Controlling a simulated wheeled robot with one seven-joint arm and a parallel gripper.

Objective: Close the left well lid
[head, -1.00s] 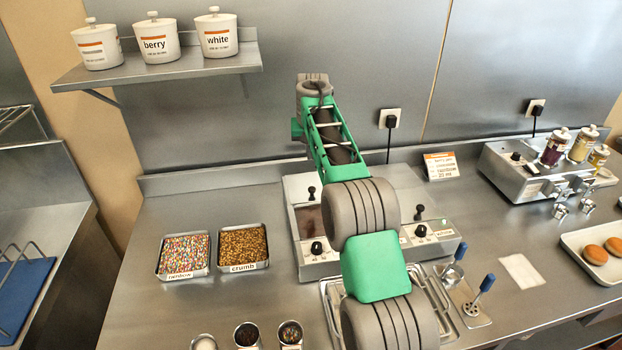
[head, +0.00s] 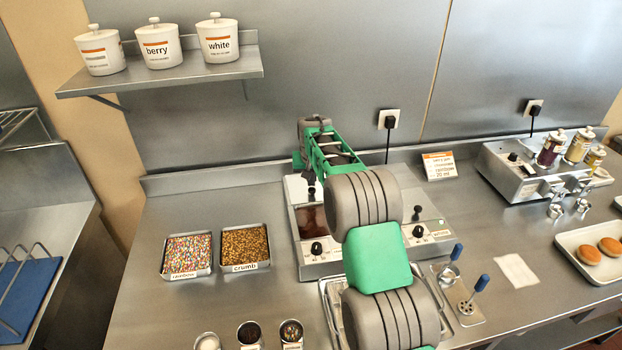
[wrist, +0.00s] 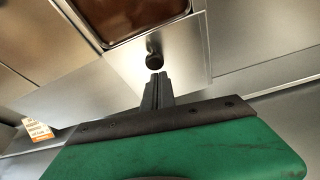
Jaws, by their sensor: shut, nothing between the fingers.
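The warmer's left well (head: 312,220) shows brown glaze through an opening at its front; the opening also shows in the wrist view (wrist: 125,18). The left lid (wrist: 186,52) is a flat metal panel lying behind the opening, with a round black knob (wrist: 154,62). The knob also shows in the head view (head: 312,193). My gripper (wrist: 157,78) is shut and empty, its fingertips close to the knob on the side away from the opening. I cannot tell whether they touch it. In the head view my arm covers part of the warmer.
A second black knob (head: 417,213) stands on the warmer's right side. Topping trays with rainbow sprinkles (head: 187,253) and crumb (head: 244,247) lie to the left. A sign (head: 440,166) stands at the back right. The wall and a socket (head: 388,119) are behind.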

